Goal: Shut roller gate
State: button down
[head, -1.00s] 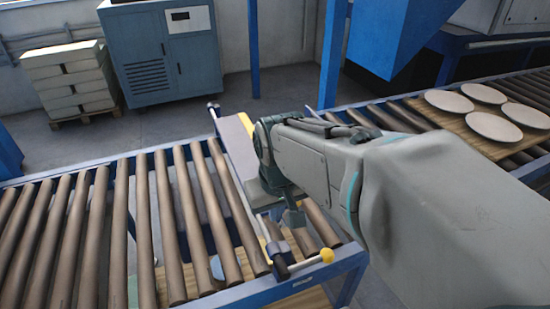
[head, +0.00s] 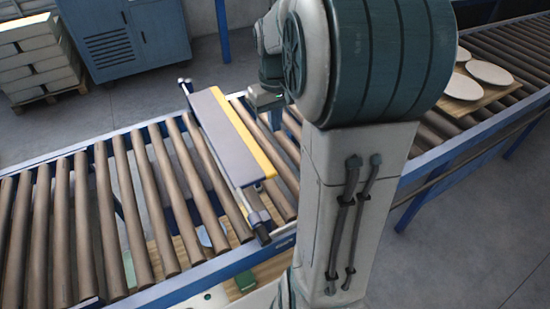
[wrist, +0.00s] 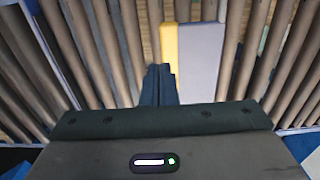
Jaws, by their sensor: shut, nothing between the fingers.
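The roller gate (head: 222,128) is a grey panel with a yellow strip along its right edge. It lies across the brown rollers, and I cannot tell if it rests flat on them. In the wrist view the gate (wrist: 201,55) shows beyond the fingers, with its yellow strip on the left.
Round plates (head: 490,72) lie on a wooden board on the right conveyor. A blue-grey cabinet (head: 128,32) and stacked boxes (head: 38,55) stand at the back left. The rollers (head: 60,225) left of the gate are bare.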

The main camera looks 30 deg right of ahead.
aim_at(274, 168)
notch_tip(274, 168, down, 14)
jog(key=shift+p, duration=0.85)
jog(key=shift+f, duration=0.1)
